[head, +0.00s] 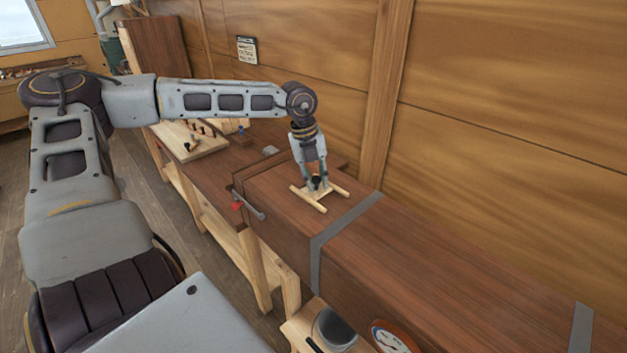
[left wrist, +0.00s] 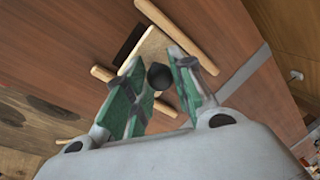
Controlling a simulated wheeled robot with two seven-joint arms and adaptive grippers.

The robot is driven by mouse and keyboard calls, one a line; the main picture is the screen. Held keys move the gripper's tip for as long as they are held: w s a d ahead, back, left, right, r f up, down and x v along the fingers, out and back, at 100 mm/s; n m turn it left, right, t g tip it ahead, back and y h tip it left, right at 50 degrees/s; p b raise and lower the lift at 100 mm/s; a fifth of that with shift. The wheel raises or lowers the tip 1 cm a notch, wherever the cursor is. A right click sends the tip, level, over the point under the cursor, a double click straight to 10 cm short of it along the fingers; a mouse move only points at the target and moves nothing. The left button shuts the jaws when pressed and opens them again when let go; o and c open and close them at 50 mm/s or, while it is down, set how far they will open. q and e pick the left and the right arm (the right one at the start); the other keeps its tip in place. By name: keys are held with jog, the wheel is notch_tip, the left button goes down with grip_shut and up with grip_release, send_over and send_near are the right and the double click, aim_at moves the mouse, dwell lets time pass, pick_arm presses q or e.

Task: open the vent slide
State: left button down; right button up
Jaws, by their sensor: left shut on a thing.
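The vent slide is a pale wooden plate (left wrist: 153,43) between two wooden rails (head: 308,198) on top of the long brown wooden chest (head: 440,245). A round black knob (left wrist: 160,76) stands on the plate. My left gripper (head: 316,184) points down over the slide, and its green-padded fingers (left wrist: 152,92) are shut on the knob. A dark strip (left wrist: 128,44), which looks like part of the vent opening, shows beside the plate in the left wrist view. The fingers hide part of the plate. My right gripper is not in view.
Grey metal bands (head: 345,225) cross the chest. A grey cup (head: 334,328) and a round dial (head: 390,340) are at the bottom. A pegged board (head: 195,143) lies on the bench behind. The wall is close on the right.

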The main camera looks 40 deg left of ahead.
aim_at(317, 196)
pick_arm(q)
jog(key=shift+d+b, duration=0.65)
jog(key=shift+d, duration=0.05)
jog(key=shift+s+d+r+b, duration=0.1)
jog(key=shift+d+b, duration=0.85)
jog(key=shift+d, duration=0.2)
jog(key=c, duration=1.2)
grip_release()
jog(key=shift+s+a+r, duration=0.25)
jog(key=shift+s+r, duration=0.05)
jog(key=shift+r, duration=1.65)
jog(key=shift+s+a+r, duration=0.2)
jog(key=shift+s+r, duration=0.15)
jog(key=shift+r, duration=1.6)
jog(key=shift+s+a+r, duration=0.25)
jog(key=shift+s+r, duration=0.05)
jog(key=shift+r, duration=1.65)
